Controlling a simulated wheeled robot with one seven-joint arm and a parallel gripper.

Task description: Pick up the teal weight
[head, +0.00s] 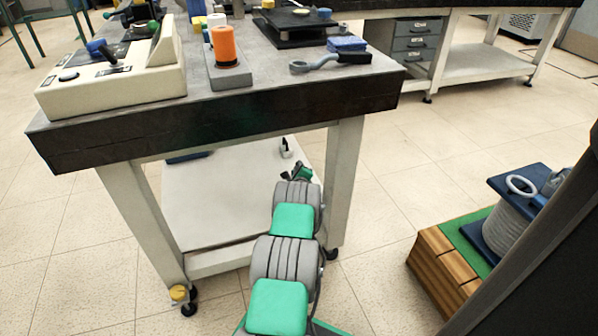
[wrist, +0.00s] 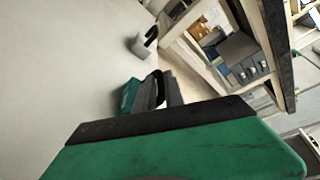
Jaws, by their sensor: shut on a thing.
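The teal weight (wrist: 130,95) shows in the wrist view as a small teal block with a dark part beside it, which looks like a handle. My gripper (wrist: 165,92) is shut on it, at that dark part; the exact contact is small and partly hidden. In the head view my arm reaches under the table, over the lower shelf, and my gripper (head: 292,176) is at its far end. The teal weight (head: 304,172) is a small green patch there, partly covered. I cannot tell whether it touches the shelf.
A pale weight with a black top (head: 287,148) stands just beyond on the white lower shelf (head: 215,190). The tabletop (head: 270,85) overhangs my arm, and a table leg (head: 343,185) is close on the right. A wooden crate (head: 450,262) stands at right.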

